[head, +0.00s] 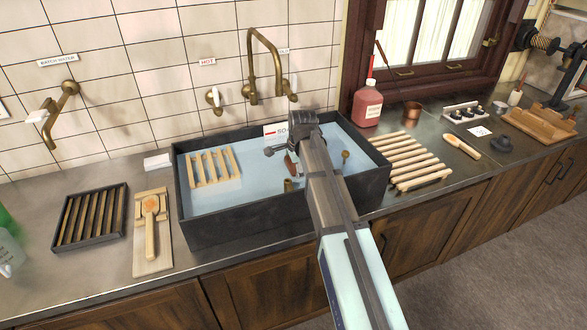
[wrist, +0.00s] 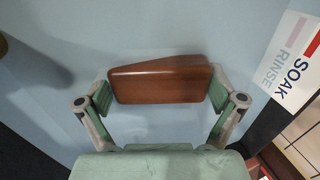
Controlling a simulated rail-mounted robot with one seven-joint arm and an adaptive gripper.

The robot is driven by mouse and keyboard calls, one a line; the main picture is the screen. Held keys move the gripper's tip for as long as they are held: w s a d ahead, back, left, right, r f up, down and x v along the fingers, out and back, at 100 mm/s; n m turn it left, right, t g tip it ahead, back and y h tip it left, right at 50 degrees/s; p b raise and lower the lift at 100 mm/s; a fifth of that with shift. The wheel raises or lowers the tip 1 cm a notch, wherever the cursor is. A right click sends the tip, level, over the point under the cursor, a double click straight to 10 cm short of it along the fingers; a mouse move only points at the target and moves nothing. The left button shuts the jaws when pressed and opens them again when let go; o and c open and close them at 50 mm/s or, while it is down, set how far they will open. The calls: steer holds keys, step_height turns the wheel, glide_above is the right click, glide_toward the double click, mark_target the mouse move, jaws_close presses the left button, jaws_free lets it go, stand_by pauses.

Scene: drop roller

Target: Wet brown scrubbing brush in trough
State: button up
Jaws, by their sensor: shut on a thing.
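The brown scrubbing brush (head: 290,167) is over or in the pale blue water of the dark trough (head: 220,232), right of its middle. My gripper (head: 281,154) is shut on it. In the wrist view the brush is a smooth reddish-brown block (wrist: 160,82), held crosswise between the two green finger pads, with my gripper (wrist: 160,92) on its two ends. Its bristles are not visible. I cannot tell whether its underside touches the water. My arm hides part of the trough's right half.
A pale slatted wooden rack (head: 213,167) sits in the trough's left part. A SOAK/RINSE sign (wrist: 292,62) is at the trough's back edge. A brass tap (head: 252,75) rises behind. Wooden slats (head: 412,160) and a red bottle (head: 367,105) stand to the right.

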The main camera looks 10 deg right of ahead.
step_height(320, 180, up, 12)
steer(key=p, duration=0.7)
stand_by(0.9)
steer(key=shift+r+p, duration=0.15)
steer(key=shift+p, duration=0.2)
stand_by(2.9)
step_height(320, 180, up, 3)
steer(key=shift+f+p, duration=0.15)
steer(key=shift+p, duration=0.8)
